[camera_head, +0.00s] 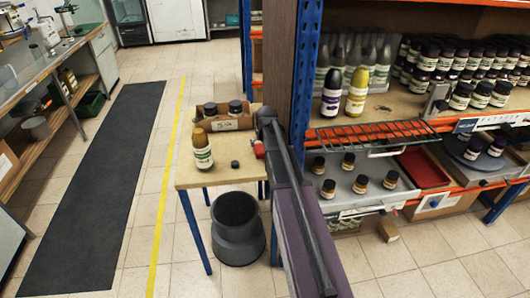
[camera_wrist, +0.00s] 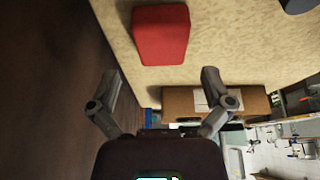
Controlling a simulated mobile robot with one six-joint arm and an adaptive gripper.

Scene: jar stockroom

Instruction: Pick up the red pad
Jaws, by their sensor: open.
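The red pad (camera_wrist: 160,36) is a small red block on a light tabletop, near the top middle of the wrist view. In the head view it shows as a small red patch (camera_head: 259,150) at the right side of the small wooden table (camera_head: 222,176), partly hidden by my arm. My gripper (camera_wrist: 163,80) is open and empty, its two fingers apart and pointing towards the pad. The pad lies beyond the fingertips, and nothing is between the fingers. In the head view the gripper is at the table's right edge, mostly hidden behind my arm.
On the table stand a bottle with an ochre cap (camera_head: 202,150), a small dark lid (camera_head: 235,164) and a cardboard box (camera_head: 226,122) with jars. A blue shelf post (camera_head: 305,75) rises close to my arm. A dark bin (camera_head: 238,228) stands under the table's front.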

